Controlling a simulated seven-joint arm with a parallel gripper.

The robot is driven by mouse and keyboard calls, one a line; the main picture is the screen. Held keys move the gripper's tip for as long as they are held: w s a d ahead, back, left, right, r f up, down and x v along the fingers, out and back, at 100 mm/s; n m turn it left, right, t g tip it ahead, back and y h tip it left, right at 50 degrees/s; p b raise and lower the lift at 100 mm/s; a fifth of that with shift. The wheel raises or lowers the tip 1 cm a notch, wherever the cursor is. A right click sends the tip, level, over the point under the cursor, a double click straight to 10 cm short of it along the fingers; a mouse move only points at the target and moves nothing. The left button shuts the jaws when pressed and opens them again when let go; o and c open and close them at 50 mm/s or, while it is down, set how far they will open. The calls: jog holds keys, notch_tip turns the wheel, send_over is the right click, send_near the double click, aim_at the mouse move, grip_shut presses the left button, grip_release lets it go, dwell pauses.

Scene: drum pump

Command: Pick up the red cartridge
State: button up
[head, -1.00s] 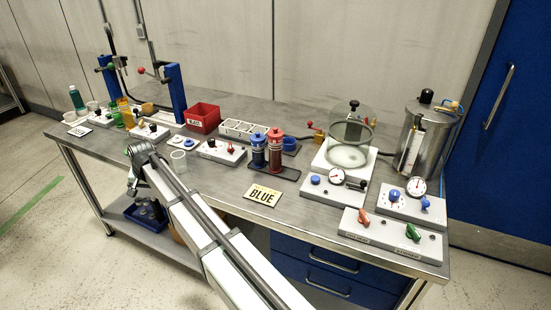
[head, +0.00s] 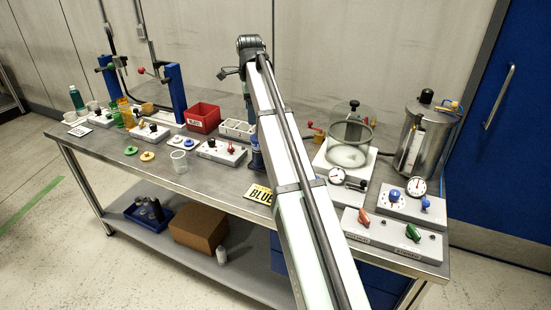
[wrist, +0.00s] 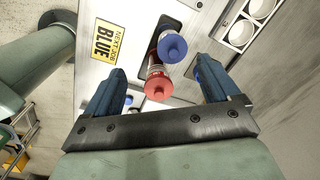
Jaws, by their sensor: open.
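The red cartridge (wrist: 157,85) shows in the wrist view with its round red cap towards the camera. It lies between the two fingers of my gripper (wrist: 160,66), which are spread apart with a gap on both sides of the cartridge. The blue cartridge (wrist: 172,48) stands right beside it, a little further up the picture. In the head view my arm hides the red cartridge, and only a sliver of the blue cartridge (head: 256,157) shows at the arm's left edge.
A yellow card reading "BLUE" (wrist: 104,40) lies left of the cartridges. A white rack with round holes (wrist: 239,34) is at upper right. In the head view a glass chamber (head: 350,138) and switch boxes (head: 393,236) stand to the right, and a red bin (head: 202,117) to the left.

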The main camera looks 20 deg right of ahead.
jog(key=s+d+r+m, duration=0.4)
jog(key=d, duration=0.3)
jog(key=shift+g, duration=0.3)
notch_tip(320, 180, down, 7)
jog(key=shift+w+d+f, duration=0.1)
jog(key=shift+w, duration=0.05)
jog(key=shift+w+d+f, duration=0.1)
jog(key=shift+w+f, duration=0.15)
jog(key=shift+f, duration=1.3)
jog(key=shift+w+f, duration=0.2)
jog(key=shift+f, duration=1.35)
jog(key=shift+c, duration=0.5)
jog(key=c, duration=1.5)
